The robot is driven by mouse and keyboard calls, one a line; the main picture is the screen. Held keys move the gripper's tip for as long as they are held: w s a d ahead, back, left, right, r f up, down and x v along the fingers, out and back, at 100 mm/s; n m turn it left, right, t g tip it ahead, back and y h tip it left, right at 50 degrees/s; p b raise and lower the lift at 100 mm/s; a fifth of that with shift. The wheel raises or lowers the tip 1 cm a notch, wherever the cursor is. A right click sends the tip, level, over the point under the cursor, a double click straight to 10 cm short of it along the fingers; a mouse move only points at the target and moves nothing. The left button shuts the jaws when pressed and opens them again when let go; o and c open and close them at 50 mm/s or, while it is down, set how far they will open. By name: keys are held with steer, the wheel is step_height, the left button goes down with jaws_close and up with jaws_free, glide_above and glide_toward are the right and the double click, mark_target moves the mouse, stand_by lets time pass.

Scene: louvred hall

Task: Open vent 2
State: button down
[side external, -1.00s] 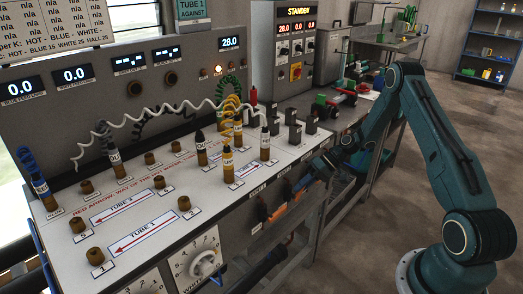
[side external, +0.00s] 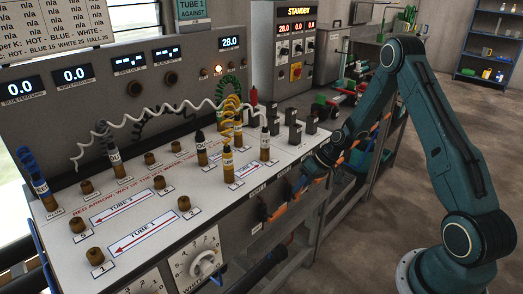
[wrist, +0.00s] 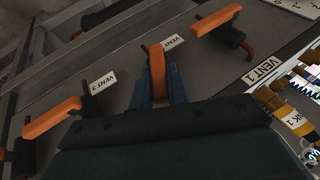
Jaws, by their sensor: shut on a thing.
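In the wrist view, my gripper (wrist: 159,88) is shut on an orange lever handle (wrist: 157,60), with one blue finger on each side of it. In the side external view, my gripper (side external: 312,167) is at the bench's front face, and the held handle is mostly hidden there.
Orange handles stand on both sides of my gripper, one at left (wrist: 52,117) and one at upper right (wrist: 215,20). The bench top (side external: 150,225) carries several brown ports and coiled hoses. The floor (side external: 350,255) before the bench is clear.

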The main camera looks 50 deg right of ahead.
steer(key=shift+a+r+n+h, duration=0.2)
steer(key=shift+a+h, duration=0.3)
steer(key=shift+h, duration=0.7)
steer(key=shift+a+r+n+h, duration=0.1)
steer(key=shift+a+n+h, duration=0.3)
steer(key=shift+h, duration=0.8)
steer(key=shift+a, duration=0.1)
steer(key=c, duration=1.4)
jaws_free()
steer(key=shift+o, duration=0.2)
steer(key=v, duration=1.3)
steer(key=shift+a+r, duration=0.15)
steer(key=shift+r, duration=0.2)
steer(key=shift+s, duration=0.1)
